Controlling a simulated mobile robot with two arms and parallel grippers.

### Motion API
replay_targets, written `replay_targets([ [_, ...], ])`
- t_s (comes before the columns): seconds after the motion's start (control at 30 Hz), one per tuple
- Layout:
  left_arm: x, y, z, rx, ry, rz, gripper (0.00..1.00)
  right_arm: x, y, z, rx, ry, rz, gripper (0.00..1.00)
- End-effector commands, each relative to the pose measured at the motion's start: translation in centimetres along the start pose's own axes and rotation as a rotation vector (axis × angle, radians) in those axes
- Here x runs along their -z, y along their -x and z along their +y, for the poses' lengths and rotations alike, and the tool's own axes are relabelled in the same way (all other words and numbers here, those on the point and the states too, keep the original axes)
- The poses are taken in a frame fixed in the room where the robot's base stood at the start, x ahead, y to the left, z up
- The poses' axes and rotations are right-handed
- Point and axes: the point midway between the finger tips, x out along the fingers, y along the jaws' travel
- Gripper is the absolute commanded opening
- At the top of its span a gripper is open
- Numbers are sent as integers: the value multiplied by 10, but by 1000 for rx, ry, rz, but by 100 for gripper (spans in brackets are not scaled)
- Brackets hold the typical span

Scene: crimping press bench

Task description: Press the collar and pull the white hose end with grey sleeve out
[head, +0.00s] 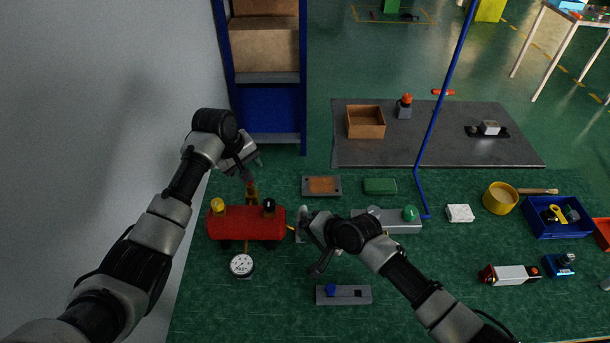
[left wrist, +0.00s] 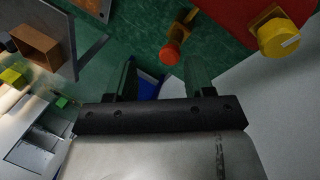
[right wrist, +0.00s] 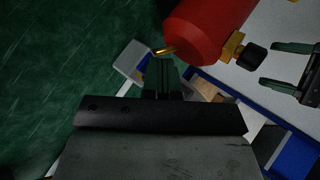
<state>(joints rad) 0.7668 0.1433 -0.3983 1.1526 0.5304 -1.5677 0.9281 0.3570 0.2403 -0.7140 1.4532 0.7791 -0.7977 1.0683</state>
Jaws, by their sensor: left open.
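The red tank (head: 246,224) lies at the left of the green bench, with a yellow knob and a black knob on top. A brass fitting with a red cap (left wrist: 168,53) stands at its far side. My left gripper (head: 252,166) is open and empty above that fitting. A thin brass tip (right wrist: 166,50) sticks out of the tank's right end. My right gripper (right wrist: 163,68) is at this tip with its fingers close together. I cannot tell whether anything is between them. I cannot make out the white hose end, its grey sleeve or the collar; my right gripper may hide them.
A round gauge (head: 242,265) is in front of the tank. A grey block with a blue part (head: 357,295) lies near the front. A grey unit with a green knob (head: 410,214) is right of my right gripper. A blue shelf (head: 268,110) stands behind. The bench's front right is partly clear.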

Motion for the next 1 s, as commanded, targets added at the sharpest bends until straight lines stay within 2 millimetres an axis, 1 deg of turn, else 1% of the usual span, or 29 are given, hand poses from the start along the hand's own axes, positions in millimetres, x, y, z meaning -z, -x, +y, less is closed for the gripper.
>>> replay_targets([
  [0.03, -24, 6, 22, 29, 14, -30, 53, 0, 0, 1, -1, 0, 0, 0],
  [0.07, -36, 8, 32, 54, 30, -43, 53, 0, 0, 1, -1, 0, 0, 0],
  [0.1, -53, 12, 43, 88, 50, -55, 53, 0, 0, 1, -1, 0, 0, 0],
  [0.2, -90, 19, 65, 173, 99, -61, 53, 0, 0, 1, -1, 0, 0, 0],
  [0.3, -118, 25, 78, 239, 138, -46, 53, 0, 0, 1, -2, 0, 0, 0],
  [0.4, -135, 30, 86, 279, 165, -30, 53, 0, 0, 1, -2, 0, 0, 0],
  [0.53, -143, 28, 87, 302, 182, -19, 53, 0, 0, 1, -2, 0, 0, 0],
  [0.67, -144, 14, 82, 306, 185, -19, 53, 0, 0, 1, -2, 0, 0, 0],
  [1.0, -146, -48, 64, 305, 183, -19, 53, 0, 0, 1, -2, 0, 0, 0],
])
